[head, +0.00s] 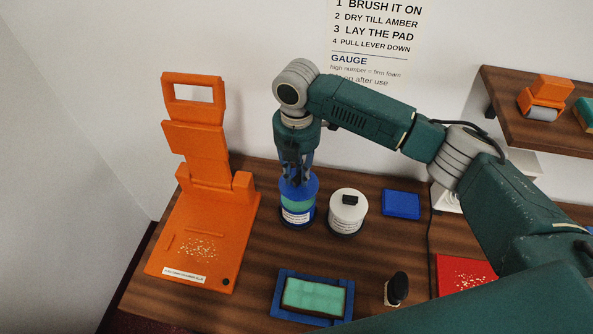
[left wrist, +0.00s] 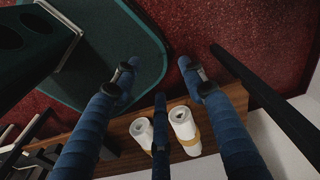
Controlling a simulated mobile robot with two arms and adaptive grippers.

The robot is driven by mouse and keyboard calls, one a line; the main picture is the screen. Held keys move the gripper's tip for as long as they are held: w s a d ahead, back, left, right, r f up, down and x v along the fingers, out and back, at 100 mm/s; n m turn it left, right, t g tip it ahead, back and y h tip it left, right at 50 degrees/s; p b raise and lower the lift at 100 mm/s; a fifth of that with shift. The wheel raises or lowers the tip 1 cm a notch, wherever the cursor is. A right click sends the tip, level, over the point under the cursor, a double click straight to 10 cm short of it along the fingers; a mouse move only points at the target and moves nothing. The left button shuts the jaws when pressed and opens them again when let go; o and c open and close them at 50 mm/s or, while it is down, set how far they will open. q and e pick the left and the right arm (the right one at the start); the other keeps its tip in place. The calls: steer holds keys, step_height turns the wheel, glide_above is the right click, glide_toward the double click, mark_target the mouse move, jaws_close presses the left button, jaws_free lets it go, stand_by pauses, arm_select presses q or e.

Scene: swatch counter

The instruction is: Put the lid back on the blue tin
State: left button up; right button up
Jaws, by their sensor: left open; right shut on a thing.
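The blue tin (head: 297,218) with a white label stands on the wooden counter, left of the white tin. My right gripper (head: 298,174) points down directly above it and is shut on the blue lid (head: 299,189). A teal band shows between the lid and the tin's label. The fingers partly hide the lid, and I cannot tell whether it touches the tin's rim. My left gripper (left wrist: 160,82) shows in the left wrist view with its blue fingers spread, open and empty. It is outside the head view.
An orange lever stand (head: 209,219) is at the left. The white tin (head: 347,212) is close on the right, with a blue block (head: 401,204) beyond. A teal pad in a blue tray (head: 317,298) and a dark-knobbed stamp (head: 397,289) are in front. White rolls (left wrist: 185,129) show in the wrist view.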

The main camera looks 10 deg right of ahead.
mark_target(297, 187)
steer(key=shift+d+f+b, duration=0.1)
steer(key=shift+f+b, duration=0.25)
steer(key=shift+f, duration=0.2)
steer(key=f+b, duration=0.3)
steer(key=shift+w+a, duration=0.1)
steer(key=shift+a, duration=0.1)
steer(key=shift+f, duration=0.2)
arm_select(q)
steer(key=shift+w+a+f, duration=0.1)
steer(key=shift+a+f, duration=0.15)
steer(key=shift+f, duration=0.5)
steer(key=shift+s+a+f, duration=0.1)
steer(key=shift+a+f, duration=0.1)
steer(key=shift+f, duration=0.55)
steer(key=shift+w+a+f, duration=0.1)
steer(key=shift+a+f, duration=0.15)
steer(key=shift+f, duration=0.5)
arm_select(e)
steer(key=shift+f, duration=0.6)
arm_select(q)
steer(key=shift+d, duration=0.3)
steer(key=shift+a+r+p, duration=0.15)
steer(key=shift+r+p, duration=0.6)
steer(key=shift+r, duration=0.1)
arm_select(e)
steer(key=shift+r, duration=0.1)
arm_select(q)
steer(key=shift+r+p, duration=0.35)
arm_select(e)
steer(key=shift+f, duration=0.2)
